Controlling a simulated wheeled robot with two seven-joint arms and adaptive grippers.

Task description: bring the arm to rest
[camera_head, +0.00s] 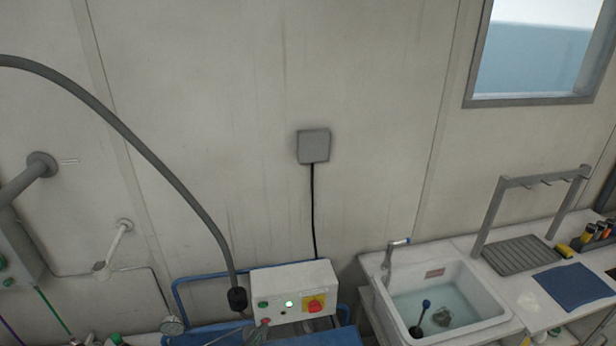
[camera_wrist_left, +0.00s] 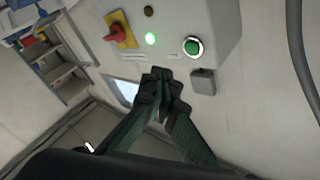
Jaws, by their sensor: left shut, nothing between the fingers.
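My left gripper (camera_wrist_left: 163,82) is shut and empty in the wrist view. Its dark fingers meet near the edge of a white control box (camera_wrist_left: 190,12). I cannot tell whether they touch it. In the head view, part of the left gripper (camera_head: 260,331) shows small at the bottom, at the lower left of the same control box (camera_head: 291,277). The box has a green button (camera_wrist_left: 193,46), a lit green lamp (camera_wrist_left: 150,38) and a red rotary switch (camera_wrist_left: 118,30) on a yellow plate. My right gripper is not in view.
A blue tube frame (camera_head: 200,277) stands behind and around the box. A thick grey hose (camera_head: 150,155) arches down to its left. A sink (camera_head: 445,300) with water is at the right, with a tap (camera_head: 390,258) and a rack (camera_head: 490,210). The wall above the box is mostly bare.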

